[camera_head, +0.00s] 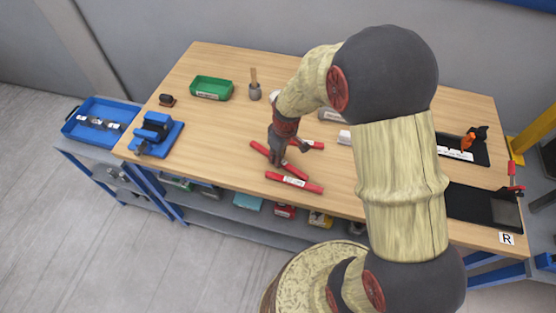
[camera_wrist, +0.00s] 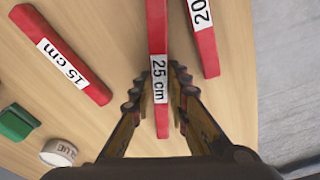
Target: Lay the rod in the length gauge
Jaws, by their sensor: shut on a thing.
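A red rod labelled 25 cm (camera_wrist: 155,40) runs between the fingers of my gripper (camera_wrist: 160,88) in the wrist view. The fingers are shut on it near its label. In the head view my gripper (camera_head: 276,158) is low over the wooden table, at the middle rod (camera_head: 297,173). A shorter red rod labelled 15 cm (camera_wrist: 60,55) lies to the left in the wrist view. Another labelled 20 (camera_wrist: 205,45) lies to the right, close to the table's front edge; its label is cut off. I cannot tell which thing is the length gauge.
A blue fixture (camera_head: 158,135) stands at the table's left end, beside a blue tray (camera_head: 80,133). The left-middle table is clear.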

